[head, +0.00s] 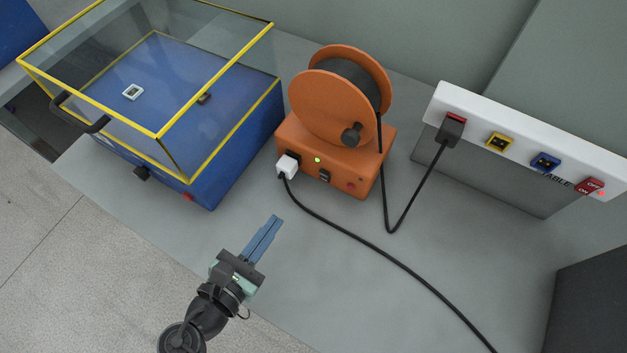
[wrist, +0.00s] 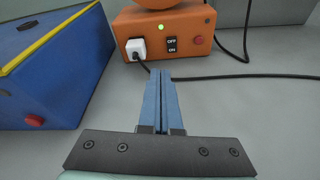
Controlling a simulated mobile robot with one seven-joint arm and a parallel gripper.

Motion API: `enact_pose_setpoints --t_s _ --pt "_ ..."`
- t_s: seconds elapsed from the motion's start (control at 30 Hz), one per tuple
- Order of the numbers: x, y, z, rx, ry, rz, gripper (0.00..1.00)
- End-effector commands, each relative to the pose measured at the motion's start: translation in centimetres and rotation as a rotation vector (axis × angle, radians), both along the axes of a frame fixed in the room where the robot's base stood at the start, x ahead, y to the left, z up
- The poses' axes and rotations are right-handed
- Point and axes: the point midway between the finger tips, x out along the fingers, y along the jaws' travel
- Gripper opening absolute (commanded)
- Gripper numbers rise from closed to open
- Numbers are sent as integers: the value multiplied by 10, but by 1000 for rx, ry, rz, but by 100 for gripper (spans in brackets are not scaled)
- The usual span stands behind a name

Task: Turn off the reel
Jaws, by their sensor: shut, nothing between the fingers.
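The orange cable reel (head: 336,110) stands on the grey table in the head view, its black cable wound on the drum. Its orange base (head: 320,160) carries a lit green lamp (head: 317,160), a black OFF/ON rocker switch (head: 324,176), a white plug (head: 287,166) and a red button (head: 350,185). In the wrist view the switch (wrist: 172,46) shows OFF above ON, right of the white plug (wrist: 135,49). My gripper (head: 275,222) is shut and empty, its blue fingers apart from the reel, in front of it. It also shows in the wrist view (wrist: 160,74), pointing towards the base just below the switch.
A blue box with a yellow-edged clear lid (head: 150,110) stands left. A white panel (head: 520,145) at right has coloured sockets and a red OFF/ON switch (head: 589,186). A black cable (head: 390,258) crosses the table from the white plug. The table's front middle is clear.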

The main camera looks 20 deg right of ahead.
Motion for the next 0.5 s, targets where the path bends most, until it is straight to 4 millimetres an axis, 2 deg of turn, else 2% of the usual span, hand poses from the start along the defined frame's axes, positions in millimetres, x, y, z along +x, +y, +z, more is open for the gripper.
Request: enact_pose_setpoints --t_s 0.03,0.13,0.5 --pt "-12 -1 -9 -77 56 8 0" --pt "-24 -3 -15 -160 111 16 0" --pt "-24 -4 -14 -178 121 16 0"
